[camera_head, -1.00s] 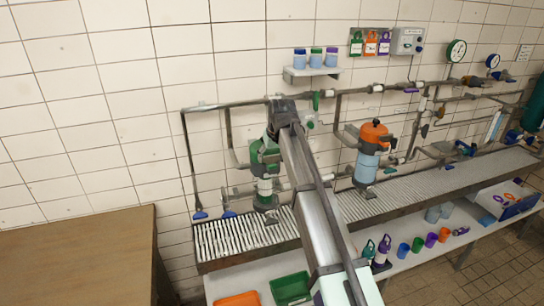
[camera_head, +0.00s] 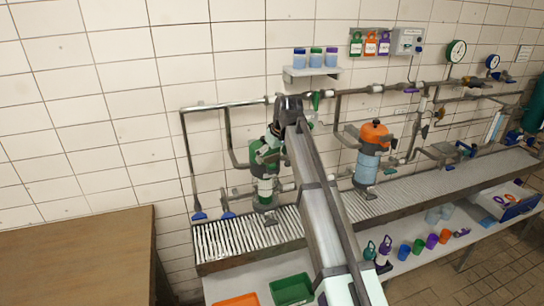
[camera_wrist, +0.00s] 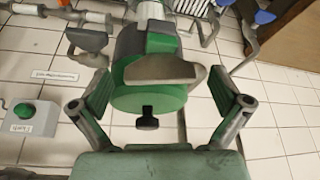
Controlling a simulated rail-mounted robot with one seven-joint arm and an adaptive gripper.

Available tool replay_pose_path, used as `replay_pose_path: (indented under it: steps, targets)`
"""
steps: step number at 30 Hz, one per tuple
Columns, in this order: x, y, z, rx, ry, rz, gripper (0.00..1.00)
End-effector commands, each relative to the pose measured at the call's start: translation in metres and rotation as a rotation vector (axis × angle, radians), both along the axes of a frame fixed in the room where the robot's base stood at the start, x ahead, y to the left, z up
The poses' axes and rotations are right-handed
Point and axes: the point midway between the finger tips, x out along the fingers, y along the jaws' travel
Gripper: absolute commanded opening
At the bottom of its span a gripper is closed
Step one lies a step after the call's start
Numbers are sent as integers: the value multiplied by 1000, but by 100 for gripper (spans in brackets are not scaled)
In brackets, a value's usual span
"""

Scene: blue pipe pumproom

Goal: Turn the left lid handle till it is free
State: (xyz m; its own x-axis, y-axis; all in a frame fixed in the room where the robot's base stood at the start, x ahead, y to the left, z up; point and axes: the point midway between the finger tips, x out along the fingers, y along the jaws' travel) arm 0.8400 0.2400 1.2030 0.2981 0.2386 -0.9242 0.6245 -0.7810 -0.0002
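The left filter housing has a green lid (camera_head: 262,152) and stands over the grated trough, partly hidden by my arm in the head view. In the wrist view the green lid (camera_wrist: 148,95) is close in front of me, with a grey bar handle (camera_wrist: 165,73) across it and a small dark knob (camera_wrist: 147,117) on it. My gripper (camera_wrist: 168,52) is open, with one finger on each side of the lid and handle. I see gaps between the fingers and the handle. In the head view my gripper (camera_head: 274,138) is at the lid, its fingers too small to judge.
An orange-lidded housing (camera_head: 369,150) stands to the right on the same pipework. Pipes and valves run along the tiled wall. A grey box with a green button (camera_wrist: 28,118) is at left in the wrist view. A wooden table (camera_head: 80,250) is at lower left.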

Motion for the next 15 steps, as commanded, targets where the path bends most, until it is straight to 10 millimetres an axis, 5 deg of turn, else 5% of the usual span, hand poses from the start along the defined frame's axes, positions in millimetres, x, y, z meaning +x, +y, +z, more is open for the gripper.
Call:
replay_pose_path:
  steps: [8, 15]
  targets:
    - [-1, -1, 6, 1, -2, 0, 100]
    - [-11, -10, 39, 1, -4, -2, 100]
